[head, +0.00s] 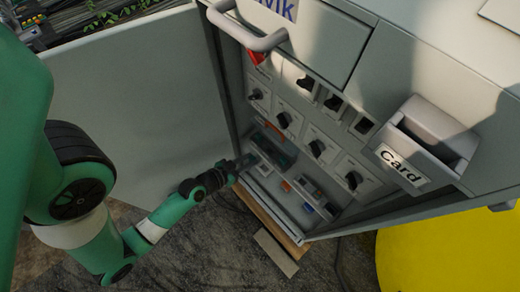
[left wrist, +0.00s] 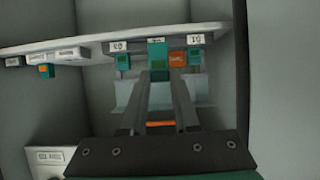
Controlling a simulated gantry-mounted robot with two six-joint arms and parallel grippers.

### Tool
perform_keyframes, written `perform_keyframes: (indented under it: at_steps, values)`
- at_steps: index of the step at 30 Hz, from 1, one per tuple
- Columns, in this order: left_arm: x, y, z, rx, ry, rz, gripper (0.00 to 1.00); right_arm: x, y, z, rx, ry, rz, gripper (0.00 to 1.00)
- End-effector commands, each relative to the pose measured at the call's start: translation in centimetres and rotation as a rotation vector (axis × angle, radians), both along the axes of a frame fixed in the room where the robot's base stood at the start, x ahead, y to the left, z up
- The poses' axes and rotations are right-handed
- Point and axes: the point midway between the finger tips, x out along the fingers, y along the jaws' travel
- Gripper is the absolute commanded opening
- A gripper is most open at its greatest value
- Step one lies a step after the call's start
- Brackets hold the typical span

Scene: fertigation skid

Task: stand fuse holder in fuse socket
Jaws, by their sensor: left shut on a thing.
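My left gripper (head: 240,162) reaches in from the left to the lower left of the open cabinet. In the left wrist view, its fingers (left wrist: 168,76) are nearly parallel and shut on a small teal block, which I take to be the fuse holder (left wrist: 157,55). The block is at the fingertips, in front of a row of teal and orange devices under a white ledge. It covers part of the row between two labels. Which part is the fuse socket I cannot tell, nor whether the block touches the row. The right gripper is out of view.
The cabinet door (head: 130,90) stands open at the left. Rotary switches (head: 284,120) line the panel above the devices. A card holder (head: 425,140) is at the right. In the left wrist view, an orange block (left wrist: 177,59) sits close beside the held block.

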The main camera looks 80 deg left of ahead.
Motion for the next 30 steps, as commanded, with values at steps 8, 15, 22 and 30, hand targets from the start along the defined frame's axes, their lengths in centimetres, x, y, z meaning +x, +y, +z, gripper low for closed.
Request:
perform_keyframes:
  at_steps: [8, 15, 22, 30]
  values:
    - [0.5, 0.3, 0.2, 0.001, -0.002, -0.001, 0.00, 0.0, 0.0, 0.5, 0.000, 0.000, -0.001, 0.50]
    - [1.9, 1.0, 0.3, 0.002, -0.001, -0.003, 0.00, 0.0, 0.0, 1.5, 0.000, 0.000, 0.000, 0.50]
    - [3.4, 1.7, 0.2, 0.000, -0.001, -0.003, 0.00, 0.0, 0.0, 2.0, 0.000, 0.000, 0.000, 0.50]
    - [5.0, 2.6, 0.1, 0.002, -0.001, -0.003, 0.00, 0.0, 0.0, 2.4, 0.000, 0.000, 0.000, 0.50]
